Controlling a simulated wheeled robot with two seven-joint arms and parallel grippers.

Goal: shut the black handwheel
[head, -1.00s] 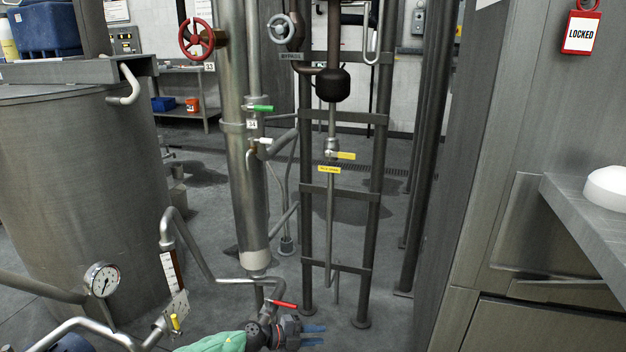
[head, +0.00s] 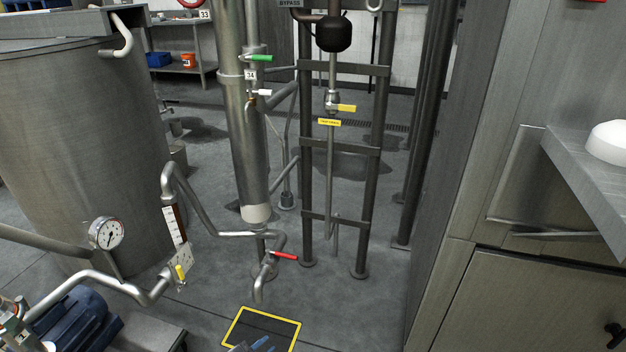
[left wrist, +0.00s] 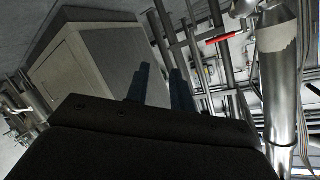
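No black handwheel shows clearly. A small black part (head: 614,336) sits at the lower right edge of the head view, by the grey cabinet; I cannot tell whether it is a handwheel. My left gripper (head: 256,347) shows only its blue fingertips at the bottom edge of the head view, over a yellow-edged dark square. In the left wrist view my left gripper (left wrist: 160,82) has its two blue fingers apart, with nothing seen between them. My right gripper is not in view.
A steel column (head: 247,150) with green, white and red lever handles stands in the middle. A dark ladder-like frame (head: 345,146) is beside it. A large tank (head: 75,150) and a blue motor (head: 75,320) are left; a grey cabinet (head: 540,300) is right.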

